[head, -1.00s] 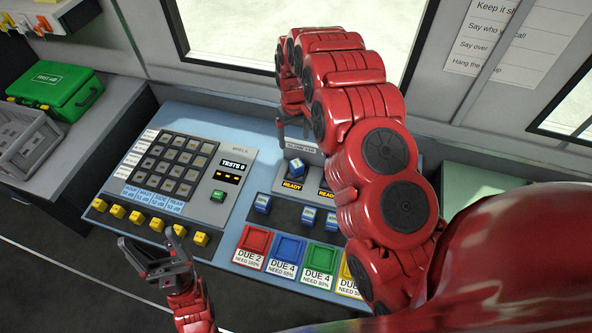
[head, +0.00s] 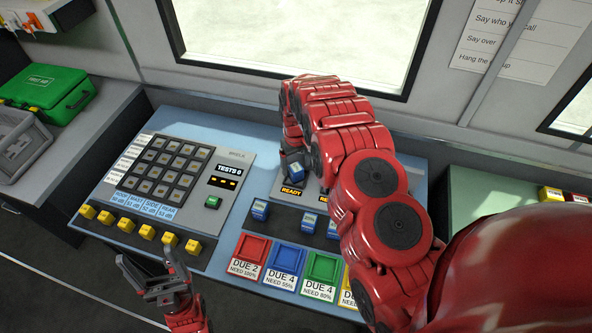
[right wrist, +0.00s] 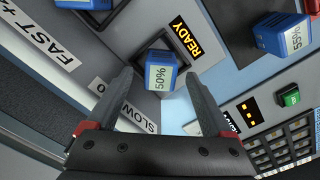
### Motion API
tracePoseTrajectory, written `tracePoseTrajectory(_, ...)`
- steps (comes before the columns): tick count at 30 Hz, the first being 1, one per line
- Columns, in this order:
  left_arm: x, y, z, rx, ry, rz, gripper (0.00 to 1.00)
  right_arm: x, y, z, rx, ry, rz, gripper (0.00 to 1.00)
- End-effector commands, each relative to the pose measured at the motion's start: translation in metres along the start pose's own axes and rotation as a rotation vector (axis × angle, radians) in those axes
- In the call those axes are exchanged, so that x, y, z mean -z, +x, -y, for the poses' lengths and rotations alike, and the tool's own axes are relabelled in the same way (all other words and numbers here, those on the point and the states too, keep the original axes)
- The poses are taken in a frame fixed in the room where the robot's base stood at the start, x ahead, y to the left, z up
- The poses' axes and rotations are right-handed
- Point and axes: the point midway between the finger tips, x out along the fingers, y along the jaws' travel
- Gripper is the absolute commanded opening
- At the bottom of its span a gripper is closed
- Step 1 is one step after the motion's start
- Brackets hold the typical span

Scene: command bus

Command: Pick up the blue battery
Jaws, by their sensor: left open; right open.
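A blue battery labelled 50% (head: 297,170) sits in a slot by a READY sign on the console, and it also shows in the right wrist view (right wrist: 160,77). My right gripper (right wrist: 157,84) is open, its two fingers on either side of this battery with gaps visible. In the head view its arm hides most of the gripper. Another blue battery, labelled 65% (right wrist: 283,36), stands in a dark rack (head: 284,217), where more blue batteries (head: 260,210) show. My left gripper (head: 146,265) is open and empty in front of the console's lower left edge.
Red (head: 252,251), blue (head: 287,260) and green (head: 323,268) trays line the console front. A button panel (head: 165,165) and several yellow knobs (head: 126,226) lie left. A green first-aid case (head: 45,88) and grey crate (head: 18,140) stand far left.

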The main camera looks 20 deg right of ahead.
Motion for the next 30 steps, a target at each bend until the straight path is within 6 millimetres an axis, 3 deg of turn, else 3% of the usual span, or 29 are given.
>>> tracePoseTrajectory(6,0.002,0.010,0.001,0.000,0.000,0.000,0.80,-0.001,0.020,0.000,0.000,0.001,0.001,0.85)
tracePoseTrajectory(13,0.002,0.009,0.001,0.000,0.000,0.000,0.80,-0.001,0.022,0.000,0.001,0.001,0.001,0.85)
tracePoseTrajectory(27,0.002,0.009,0.001,0.000,0.000,0.000,0.80,-0.001,0.022,0.000,0.001,0.001,0.001,0.02)
tracePoseTrajectory(30,0.002,0.009,0.000,0.000,0.000,0.000,0.80,-0.001,0.022,0.000,0.001,0.001,0.001,0.00)
